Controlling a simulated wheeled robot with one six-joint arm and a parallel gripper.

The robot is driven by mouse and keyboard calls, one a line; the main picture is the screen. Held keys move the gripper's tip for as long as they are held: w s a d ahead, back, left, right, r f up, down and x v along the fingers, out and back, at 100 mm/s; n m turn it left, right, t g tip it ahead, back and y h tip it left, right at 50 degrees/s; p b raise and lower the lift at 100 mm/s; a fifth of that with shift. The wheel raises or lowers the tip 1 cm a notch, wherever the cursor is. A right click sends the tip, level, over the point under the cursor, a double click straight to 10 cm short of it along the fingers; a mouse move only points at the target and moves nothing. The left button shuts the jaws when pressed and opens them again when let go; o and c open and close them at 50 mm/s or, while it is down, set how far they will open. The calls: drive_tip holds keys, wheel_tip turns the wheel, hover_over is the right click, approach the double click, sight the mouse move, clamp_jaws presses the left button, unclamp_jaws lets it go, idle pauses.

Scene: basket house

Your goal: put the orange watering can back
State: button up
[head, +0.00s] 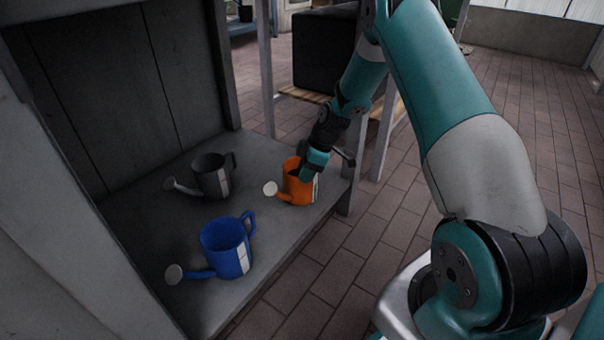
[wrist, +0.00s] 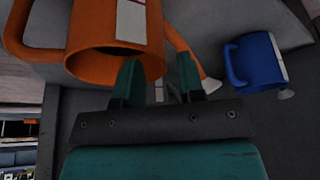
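The orange watering can (head: 297,186) stands upright on the grey shelf (head: 262,236) near its right end, its spout pointing left. My gripper (head: 312,168) is at the can's top, reaching down from above right. In the wrist view the can (wrist: 112,32) fills the upper left, with its dark opening facing me. My gripper (wrist: 158,76) has its fingers spread apart. The left finger overlaps the can's opening and the right finger is outside, beside the spout, so the rim appears to lie between them. Whether either finger touches the can is unclear.
A blue watering can (head: 227,247) stands at the shelf's front, also seen in the wrist view (wrist: 257,62). A dark grey watering can (head: 211,176) stands behind it. A shelf post (head: 354,175) is right of the orange can. Brick floor (head: 335,265) lies in front.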

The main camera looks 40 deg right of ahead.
drive_tip(key=p+v, duration=0.4)
drive_tip(key=v, duration=0.5)
